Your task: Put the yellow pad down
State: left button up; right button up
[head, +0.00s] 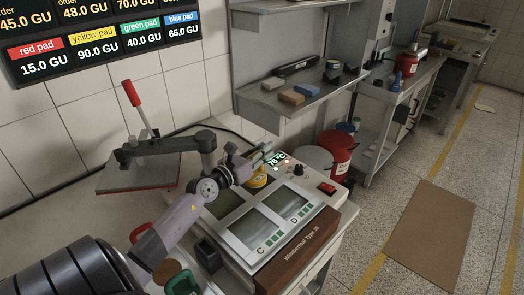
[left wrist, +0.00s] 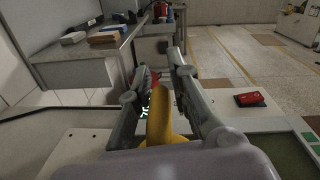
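The yellow pad (head: 257,179) is by the back corner of the heating device (head: 240,226), beside its lit display (head: 275,162). My left gripper (head: 270,152) is over it, with the fingers reaching past it towards the display. In the left wrist view the pad's yellow upright part (left wrist: 160,118) stands between the two fingers (left wrist: 163,75), with a narrow gap visible on either side. The fingers look apart. The pad's underside is hidden, so I cannot tell whether it rests flat. My right gripper is not in view.
A red switch (head: 327,188) is at the device's right corner. A lever press (head: 150,165) stands behind on the left. A green-handled item (head: 183,283) and a dark holder (head: 208,252) are in front. A shelf (head: 290,100) holds small blocks. Red containers (head: 338,150) stand beyond the device.

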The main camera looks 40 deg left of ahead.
pick_arm(q)
jog(key=shift+o, duration=1.3)
jog(key=s+b, duration=0.1)
jog(key=s, duration=0.4)
jog(key=s+b, duration=0.1)
jog(key=s, duration=0.4)
jog(key=shift+s+a+f+b, duration=0.15)
jog(key=shift+s+b, duration=0.15)
jog(key=shift+b, duration=0.05)
jog(key=shift+s+r, duration=0.2)
jog(key=shift+s, duration=0.5)
jog(key=shift+r, duration=0.1)
